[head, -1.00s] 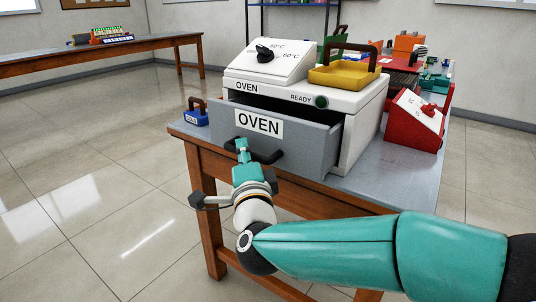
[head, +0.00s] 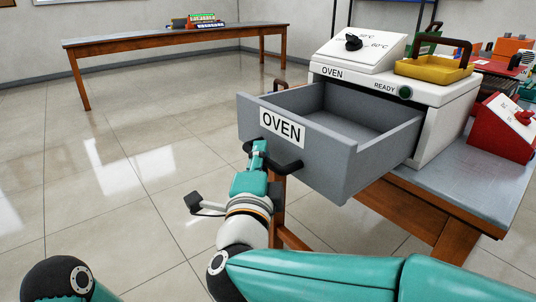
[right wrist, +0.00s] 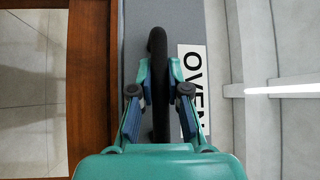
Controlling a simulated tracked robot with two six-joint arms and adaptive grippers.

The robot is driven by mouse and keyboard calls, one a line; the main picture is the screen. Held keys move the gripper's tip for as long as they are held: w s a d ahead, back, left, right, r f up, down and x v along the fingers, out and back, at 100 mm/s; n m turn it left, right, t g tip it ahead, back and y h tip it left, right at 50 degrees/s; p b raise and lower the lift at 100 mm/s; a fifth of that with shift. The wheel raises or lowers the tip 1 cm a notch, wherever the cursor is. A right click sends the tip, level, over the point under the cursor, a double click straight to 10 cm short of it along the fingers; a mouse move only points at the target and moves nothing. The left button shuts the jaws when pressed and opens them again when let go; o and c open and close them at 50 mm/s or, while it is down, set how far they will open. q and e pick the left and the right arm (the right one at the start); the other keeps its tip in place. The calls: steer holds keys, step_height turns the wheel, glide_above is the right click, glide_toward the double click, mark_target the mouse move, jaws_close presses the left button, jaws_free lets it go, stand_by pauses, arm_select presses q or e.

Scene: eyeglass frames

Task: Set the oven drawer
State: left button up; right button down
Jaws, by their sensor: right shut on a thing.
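The grey oven drawer (head: 335,168) stands well out of the white oven (head: 436,140), and its inside looks empty. Its front carries an OVEN label and a black bar handle (head: 290,167). My right gripper (head: 258,150) is shut on this handle, in front of the drawer. In the right wrist view the two fingers (right wrist: 159,88) close on either side of the black handle (right wrist: 157,45), with the OVEN label (right wrist: 192,90) beside it. The oven top has a black dial (head: 353,43), and a dark green READY light (head: 405,93) sits on its front. My left gripper is not in view.
The oven stands on a grey-topped wooden table (head: 470,190). A yellow tray (head: 430,68) with a dark handle sits on the oven. A red box (head: 500,130) stands to its right. Floor is open at left, with another long table (head: 170,38) behind.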

steer(key=shift+f, duration=0.35)
steer(key=c, duration=1.1)
jaws_free()
steer(key=shift+w+d, duration=0.1)
steer(key=shift+c, duration=0.2)
steer(key=shift+r, duration=0.15)
steer(key=s+f, duration=0.1)
steer(key=s, duration=0.6)
steer(key=shift+s+a, duration=0.2)
steer(key=shift+a, duration=0.25)
